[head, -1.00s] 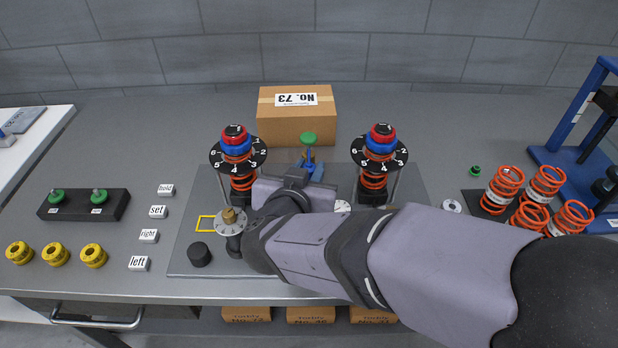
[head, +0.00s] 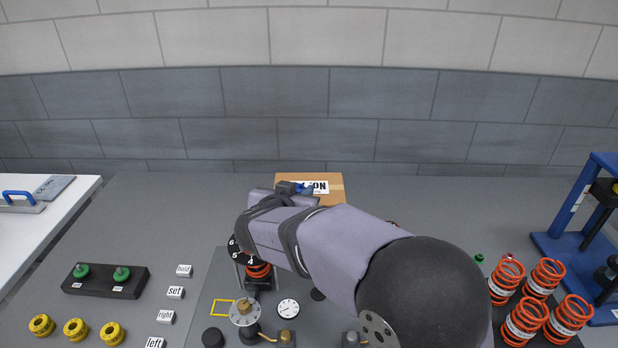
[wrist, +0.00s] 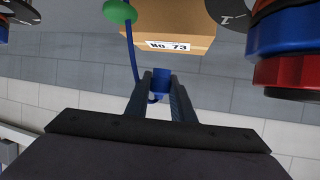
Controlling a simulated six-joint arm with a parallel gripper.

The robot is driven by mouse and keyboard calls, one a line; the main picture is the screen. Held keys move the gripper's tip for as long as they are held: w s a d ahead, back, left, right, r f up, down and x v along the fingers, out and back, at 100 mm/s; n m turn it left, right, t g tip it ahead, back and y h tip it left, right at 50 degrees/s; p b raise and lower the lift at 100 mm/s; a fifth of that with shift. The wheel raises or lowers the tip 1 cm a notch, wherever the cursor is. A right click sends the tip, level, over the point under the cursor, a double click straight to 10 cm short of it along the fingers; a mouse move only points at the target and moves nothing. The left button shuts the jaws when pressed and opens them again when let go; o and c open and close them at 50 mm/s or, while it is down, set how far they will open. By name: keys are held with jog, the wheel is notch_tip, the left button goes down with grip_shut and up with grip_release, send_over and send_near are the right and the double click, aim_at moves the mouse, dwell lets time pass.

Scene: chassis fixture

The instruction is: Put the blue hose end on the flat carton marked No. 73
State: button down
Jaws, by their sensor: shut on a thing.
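The blue hose end (wrist: 161,80) is between the fingers of my gripper (wrist: 161,88), which is shut on it. In the wrist view, its thin blue hose runs up at the left past a green knob. In the head view, a bit of blue (head: 305,187) shows at my gripper (head: 298,187), overlapping the carton marked No. 73 (head: 328,179). The carton's white label also shows beyond my fingers in the wrist view (wrist: 185,25). I cannot tell the height of the hose end over the carton. My arm hides the carton's front and the fixture's middle.
A spring strut with a numbered dial (head: 240,248) stands left of my arm; a red and blue cap (wrist: 290,50) is close at the right in the wrist view. Orange springs (head: 525,318) stand at the right near a blue press (head: 570,240). The bench at back left is clear.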

notch_tip(320, 180, up, 3)
jog(key=p, duration=0.6)
send_over(309, 180)
jog(key=s, duration=0.5)
jog(key=w, duration=0.2)
jog(key=shift+s+f, duration=0.15)
jog(key=shift+f, duration=2.5)
jog(key=shift+s+f, duration=0.1)
jog(key=shift+f, duration=2.5)
jog(key=shift+f, duration=0.15)
jog(key=c, duration=1.5)
grip_release()
jog(key=shift+c, duration=0.2)
